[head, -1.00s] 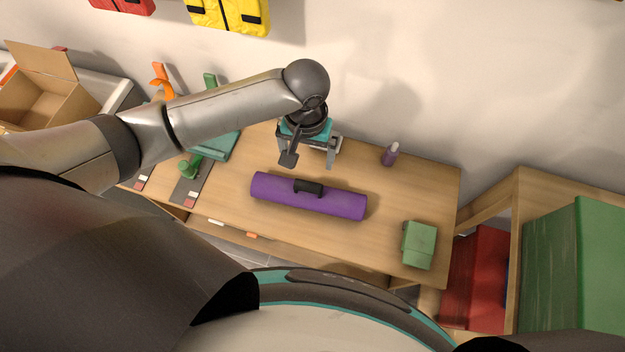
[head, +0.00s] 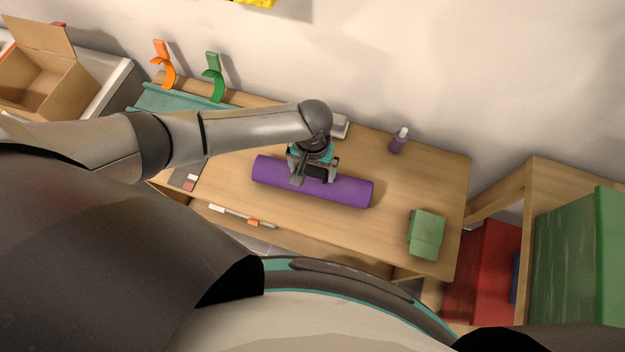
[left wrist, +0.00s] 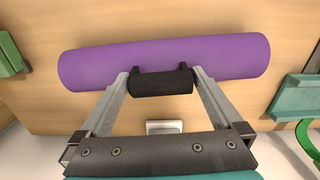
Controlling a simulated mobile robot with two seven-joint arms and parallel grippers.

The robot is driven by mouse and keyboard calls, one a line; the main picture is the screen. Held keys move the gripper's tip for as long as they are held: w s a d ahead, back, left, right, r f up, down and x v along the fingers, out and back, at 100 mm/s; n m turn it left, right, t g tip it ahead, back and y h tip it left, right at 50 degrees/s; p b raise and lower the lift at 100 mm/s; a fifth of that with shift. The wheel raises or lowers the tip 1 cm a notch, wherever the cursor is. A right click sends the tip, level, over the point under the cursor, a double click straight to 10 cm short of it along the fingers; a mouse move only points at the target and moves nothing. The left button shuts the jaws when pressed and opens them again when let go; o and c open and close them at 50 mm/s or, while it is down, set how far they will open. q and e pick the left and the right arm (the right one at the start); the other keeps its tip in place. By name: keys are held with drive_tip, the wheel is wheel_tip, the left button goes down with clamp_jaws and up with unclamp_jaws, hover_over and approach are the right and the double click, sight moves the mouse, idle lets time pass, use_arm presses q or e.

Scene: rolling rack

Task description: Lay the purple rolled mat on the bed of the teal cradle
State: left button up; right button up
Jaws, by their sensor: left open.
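The purple rolled mat (head: 345,189) lies on the wooden table in the head view, with a black handle on its top. It also shows in the left wrist view (left wrist: 225,55), where the black handle (left wrist: 160,82) is between my fingers. My left gripper (head: 316,177) is open over the handle, one finger at each end of it. In the left wrist view the left gripper (left wrist: 160,76) has its fingertips close beside the handle ends; I cannot tell if they touch. The teal cradle (head: 180,100) is at the back left of the table, partly hidden by my left arm. My right gripper is not in view.
A green box-like object (head: 425,234) sits at the table's right end and a purple bottle (head: 398,142) at the back. Orange (head: 163,62) and green (head: 214,75) hooked pieces stand by the cradle. A cardboard box (head: 45,85) is at far left.

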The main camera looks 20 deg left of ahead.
use_arm(q)
drive_tip(key=shift+f, duration=0.25)
drive_tip(key=shift+r, duration=0.1)
clamp_jaws()
idle(0.6)
